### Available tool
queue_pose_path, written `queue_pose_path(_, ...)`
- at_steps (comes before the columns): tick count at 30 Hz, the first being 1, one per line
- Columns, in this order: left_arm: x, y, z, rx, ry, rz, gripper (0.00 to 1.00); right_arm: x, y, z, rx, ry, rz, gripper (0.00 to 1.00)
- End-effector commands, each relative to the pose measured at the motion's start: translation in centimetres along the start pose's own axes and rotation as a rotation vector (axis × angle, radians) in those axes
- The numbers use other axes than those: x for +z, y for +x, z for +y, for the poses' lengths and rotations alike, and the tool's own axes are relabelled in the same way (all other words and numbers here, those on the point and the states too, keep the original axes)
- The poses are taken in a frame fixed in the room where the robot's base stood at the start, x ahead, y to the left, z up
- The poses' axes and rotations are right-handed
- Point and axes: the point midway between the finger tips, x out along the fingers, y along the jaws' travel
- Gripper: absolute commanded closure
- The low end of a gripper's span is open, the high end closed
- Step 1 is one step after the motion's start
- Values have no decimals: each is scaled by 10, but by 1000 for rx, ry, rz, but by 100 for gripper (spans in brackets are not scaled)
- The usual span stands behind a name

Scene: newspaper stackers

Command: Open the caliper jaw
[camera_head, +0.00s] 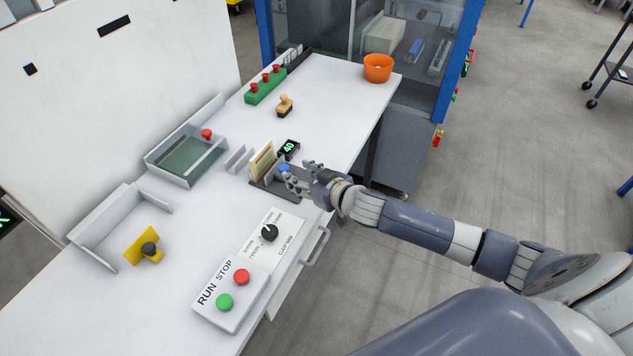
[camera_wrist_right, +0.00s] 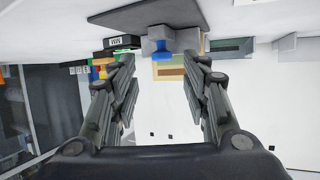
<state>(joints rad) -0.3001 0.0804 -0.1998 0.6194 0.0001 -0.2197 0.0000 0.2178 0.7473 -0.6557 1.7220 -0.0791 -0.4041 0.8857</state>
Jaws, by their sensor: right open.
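The caliper stands on a dark base plate (camera_head: 262,186) near the front edge of the white table. It has a grey jaw block with a blue knob (camera_head: 284,168), and a beige stack (camera_head: 262,160) stands beside it. A small black display (camera_head: 289,148) behind it reads 40. My right gripper (camera_head: 298,178) is at the knob's right side. In the right wrist view, the open fingers (camera_wrist_right: 160,65) stand on either side of the blue knob (camera_wrist_right: 160,49), with gaps between them and it. Whether the fingertips reach past the knob is hard to tell. My left gripper is out of view.
A RUN/STOP box (camera_head: 230,290) and a gap dial panel (camera_head: 273,238) lie in front left. A grey tray (camera_head: 172,178), a wooden stamp (camera_head: 284,105), a green box with red buttons (camera_head: 265,86) and an orange bowl (camera_head: 378,68) stand farther back. A yellow block (camera_head: 143,245) lies left.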

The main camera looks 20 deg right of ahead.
Motion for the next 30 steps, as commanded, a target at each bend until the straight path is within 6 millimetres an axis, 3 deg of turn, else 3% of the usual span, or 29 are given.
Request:
queue_pose_path(6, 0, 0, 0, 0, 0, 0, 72, 2, -39, 0, 0, -1, -2, 57)
queue_pose_path(12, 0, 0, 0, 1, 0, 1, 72, 2, -60, 1, 2, 0, -3, 57)
queue_pose_path(30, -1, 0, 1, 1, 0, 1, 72, 1, -67, 1, 2, -1, -1, 57)
